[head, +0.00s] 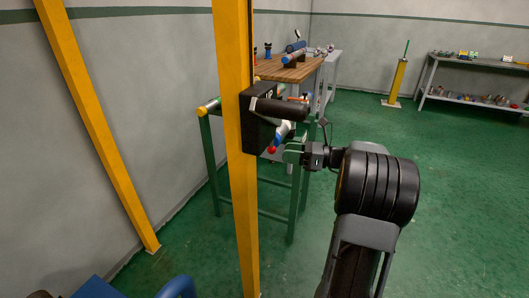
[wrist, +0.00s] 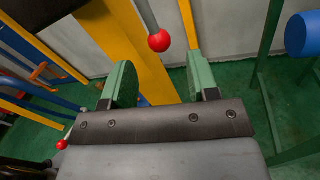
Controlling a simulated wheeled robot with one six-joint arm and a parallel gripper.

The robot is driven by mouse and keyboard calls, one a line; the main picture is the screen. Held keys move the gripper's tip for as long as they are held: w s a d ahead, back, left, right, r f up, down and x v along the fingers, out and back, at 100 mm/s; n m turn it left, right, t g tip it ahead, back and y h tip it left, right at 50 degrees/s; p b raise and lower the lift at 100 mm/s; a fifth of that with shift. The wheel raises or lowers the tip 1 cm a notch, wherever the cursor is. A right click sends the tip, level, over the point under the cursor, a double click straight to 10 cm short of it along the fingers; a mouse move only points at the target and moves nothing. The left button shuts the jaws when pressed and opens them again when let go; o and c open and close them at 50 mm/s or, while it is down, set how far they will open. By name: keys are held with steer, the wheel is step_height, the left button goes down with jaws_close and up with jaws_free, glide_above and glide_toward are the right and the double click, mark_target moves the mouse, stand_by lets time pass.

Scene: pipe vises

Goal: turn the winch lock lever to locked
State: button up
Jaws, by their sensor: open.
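The winch (head: 258,122), a black box with a dark drum, is fixed to a yellow post (head: 238,215). A lever with a red ball knob (head: 271,150) hangs low beside it. In the wrist view, a grey rod ending in a red ball knob (wrist: 159,40) points down from the top edge, ahead of and between my green fingertips. My gripper (head: 292,147) is open and empty, just right of the knob in the head view. The wrist view also shows it open (wrist: 158,82). I see no contact with the knob. The lever's upper end is hidden in the wrist view.
A wooden-topped workbench (head: 290,67) stands behind the winch. A green frame (head: 212,165) is behind the post. A second red ball (wrist: 62,145) shows at lower left in the wrist view. The green floor right of my arm is clear.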

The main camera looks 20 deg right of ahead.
steer(key=b+x, duration=0.1)
steer(key=x, duration=0.6)
steer(key=shift+w+a, duration=0.25)
jaws_close()
stand_by(0.3)
